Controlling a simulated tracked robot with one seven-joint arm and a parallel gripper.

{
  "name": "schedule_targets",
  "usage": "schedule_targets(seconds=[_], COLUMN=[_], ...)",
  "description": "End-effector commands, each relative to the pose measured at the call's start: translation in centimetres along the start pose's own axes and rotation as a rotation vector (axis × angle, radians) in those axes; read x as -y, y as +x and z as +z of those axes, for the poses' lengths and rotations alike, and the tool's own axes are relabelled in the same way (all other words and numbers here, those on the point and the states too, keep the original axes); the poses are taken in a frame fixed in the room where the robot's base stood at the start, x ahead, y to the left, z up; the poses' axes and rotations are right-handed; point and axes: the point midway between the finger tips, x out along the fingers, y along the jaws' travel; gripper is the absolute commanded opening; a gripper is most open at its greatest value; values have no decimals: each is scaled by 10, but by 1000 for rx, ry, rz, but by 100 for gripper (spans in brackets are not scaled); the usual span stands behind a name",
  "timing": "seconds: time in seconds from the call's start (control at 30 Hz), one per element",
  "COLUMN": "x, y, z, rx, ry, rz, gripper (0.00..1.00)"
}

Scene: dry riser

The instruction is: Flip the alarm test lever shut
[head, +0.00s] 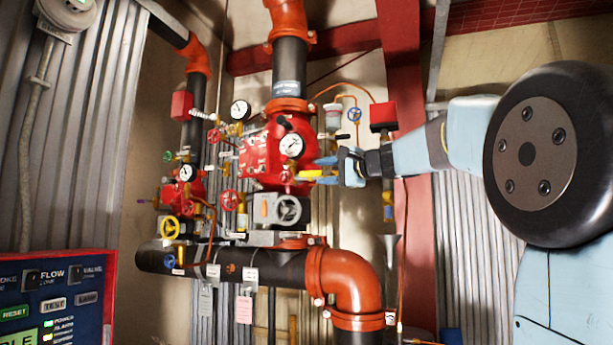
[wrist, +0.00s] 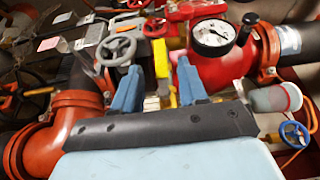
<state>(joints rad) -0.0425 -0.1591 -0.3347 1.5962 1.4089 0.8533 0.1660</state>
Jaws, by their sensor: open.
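A yellow lever handle (head: 310,174), apparently the alarm test lever, sticks out to the right from the red valve body in the head view. My gripper (head: 322,169) is open right beside it, with its blue fingers pointing left at the valve. In the wrist view the yellow lever (wrist: 185,91) shows between my two blue fingers (wrist: 158,80), close to the right finger. I cannot tell whether a finger touches it. The lever's far end and pivot are partly hidden by the fingers and gripper body.
A pressure gauge (wrist: 212,37) with a black-knobbed lever (wrist: 248,27) is just beyond my right finger. A grey handwheel (head: 288,210) is below the lever. A blue handwheel (wrist: 294,134) and thin copper tubing are at the right. A red post (head: 403,80) stands behind my arm.

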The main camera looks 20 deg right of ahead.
Motion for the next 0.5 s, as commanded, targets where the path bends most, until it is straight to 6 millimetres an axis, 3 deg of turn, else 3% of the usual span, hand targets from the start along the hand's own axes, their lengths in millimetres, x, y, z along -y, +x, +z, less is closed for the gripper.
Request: schedule_targets(seconds=[0.2,0.5], x=[-1,0], y=[37,62], z=[0,0], rx=[0,-1], ry=[0,0], rz=[1,0], gripper=[43,43])
